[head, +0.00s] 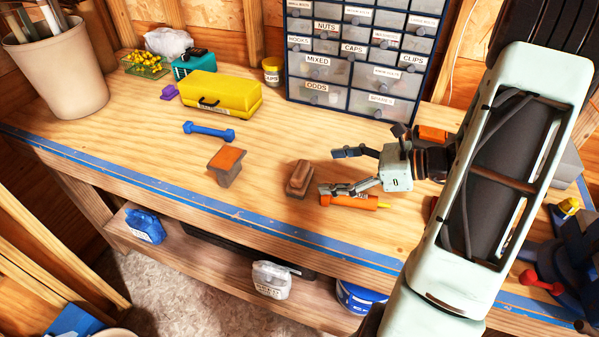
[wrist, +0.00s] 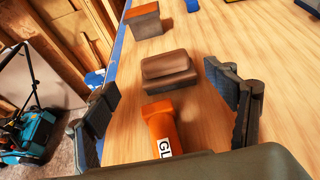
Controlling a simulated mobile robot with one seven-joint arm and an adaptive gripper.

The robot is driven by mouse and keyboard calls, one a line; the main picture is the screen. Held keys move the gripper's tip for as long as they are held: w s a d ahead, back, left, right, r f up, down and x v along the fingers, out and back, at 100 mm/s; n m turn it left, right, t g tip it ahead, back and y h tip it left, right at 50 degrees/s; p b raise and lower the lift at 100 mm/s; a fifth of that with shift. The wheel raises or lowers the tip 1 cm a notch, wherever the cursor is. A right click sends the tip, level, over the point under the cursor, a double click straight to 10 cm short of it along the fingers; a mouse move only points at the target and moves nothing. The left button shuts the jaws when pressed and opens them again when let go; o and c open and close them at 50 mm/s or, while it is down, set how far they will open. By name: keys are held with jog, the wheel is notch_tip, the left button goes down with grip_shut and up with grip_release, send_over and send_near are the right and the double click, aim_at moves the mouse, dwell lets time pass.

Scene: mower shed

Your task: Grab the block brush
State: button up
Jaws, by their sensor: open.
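The block brush (head: 299,179) looks like a brown wooden block with a narrower raised grip on top. It sits on the bench near the front edge. In the wrist view the brush (wrist: 168,70) lies just beyond the fingertips, roughly between their lines. My gripper (head: 343,170) is open and empty, to the right of the brush and pointing at it. Its two fingers frame the wrist view (wrist: 162,88). An orange glue tube (head: 350,201) lies beside the brush, and its end (wrist: 161,123) shows between my fingers, in front of the brush.
A yellow case (head: 212,95) and a drawer cabinet (head: 350,65) stand at the back. Blue tape (head: 180,192) runs along the bench's front edge. Bare wood lies behind the brush.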

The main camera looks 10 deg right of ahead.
aim_at(306, 170)
jog(key=x, duration=0.4)
jog(key=p+x, duration=0.1)
jog(key=x, duration=0.4)
jog(key=shift+w+p, duration=0.25)
jog(key=shift+p, duration=0.05)
jog(key=shift+c, duration=0.3)
jog(key=shift+d, duration=0.1)
jog(key=c, duration=1.3)
